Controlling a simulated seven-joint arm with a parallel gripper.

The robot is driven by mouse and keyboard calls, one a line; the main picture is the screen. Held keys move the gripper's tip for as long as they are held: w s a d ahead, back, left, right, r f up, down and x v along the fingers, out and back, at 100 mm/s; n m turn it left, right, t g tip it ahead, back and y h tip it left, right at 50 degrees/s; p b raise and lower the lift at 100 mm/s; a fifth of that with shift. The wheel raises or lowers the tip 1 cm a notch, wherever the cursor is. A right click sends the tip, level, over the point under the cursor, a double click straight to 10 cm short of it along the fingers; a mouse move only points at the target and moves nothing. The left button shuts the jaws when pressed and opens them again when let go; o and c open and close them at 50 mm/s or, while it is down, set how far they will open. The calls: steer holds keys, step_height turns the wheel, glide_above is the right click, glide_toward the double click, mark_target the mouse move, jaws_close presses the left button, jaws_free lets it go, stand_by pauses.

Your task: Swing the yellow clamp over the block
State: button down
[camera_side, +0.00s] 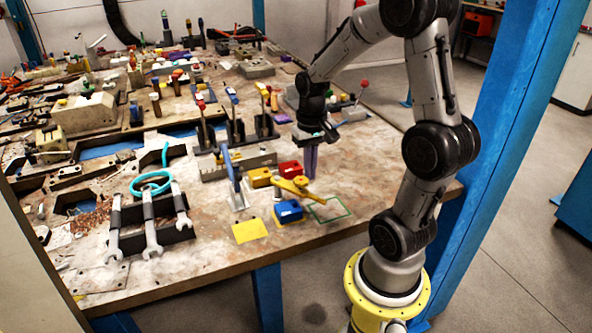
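The yellow clamp (290,187) is a flat arm with a round knob, near the front right of the table. Its narrow end points to the lower right, towards a green square outline (343,216). A blue block (288,212) sits in front of the clamp, a yellow block (259,178) to its left and a red block (289,168) behind it. Which block the task means I cannot tell. My gripper (311,172) points down just behind and right of the clamp, apparently not holding it. A purple upright shape shows at its end; whether this is fingers or a held piece is unclear.
A blue-handled upright tool (231,178) stands left of the blocks. A yellow sheet (249,231) lies at the front edge. A rack of wrenches (150,225) with a teal ring stands further left. Bare tabletop lies right of the green outline.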

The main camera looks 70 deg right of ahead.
mark_target(304, 182)
steer(key=shift+a, duration=0.75)
steer(key=shift+a, duration=0.7)
steer(key=shift+w+a, duration=0.1)
steer(key=shift+a, duration=0.05)
steer(key=shift+w+a, duration=0.15)
steer(key=shift+a, duration=0.2)
steer(key=shift+d, duration=0.35)
step_height(304, 182, up, 9)
stand_by(1.0)
